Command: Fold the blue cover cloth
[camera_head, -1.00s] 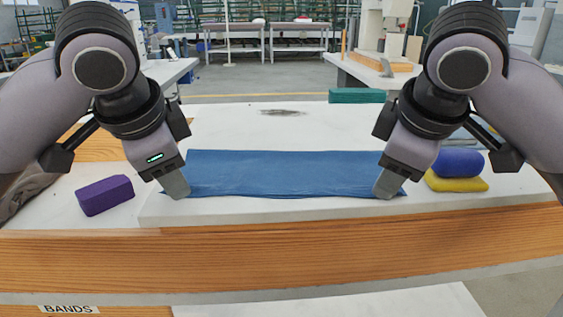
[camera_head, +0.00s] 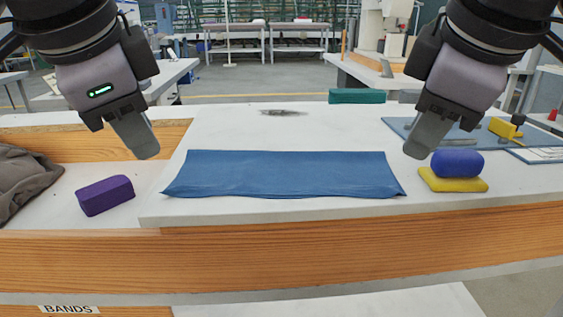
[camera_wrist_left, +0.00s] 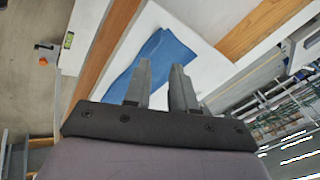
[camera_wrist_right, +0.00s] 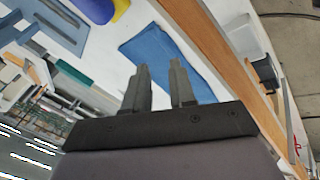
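The blue cover cloth (camera_head: 284,175) lies folded in a long flat strip on the white table top, near its front edge. It also shows in the left wrist view (camera_wrist_left: 163,55) and the right wrist view (camera_wrist_right: 160,50). My left gripper (camera_head: 140,146) is raised above and left of the cloth's left end. Its fingers stand apart and empty in the left wrist view (camera_wrist_left: 160,78). My right gripper (camera_head: 420,146) is raised above and right of the cloth's right end. Its fingers stand apart and empty in the right wrist view (camera_wrist_right: 160,78). Neither touches the cloth.
A purple block (camera_head: 105,195) sits left of the cloth, near a grey-brown fabric heap (camera_head: 22,175). A blue rounded piece (camera_head: 458,163) rests on a yellow pad (camera_head: 452,184) at the right. A green block (camera_head: 357,96) stands behind. The table behind the cloth is mostly clear.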

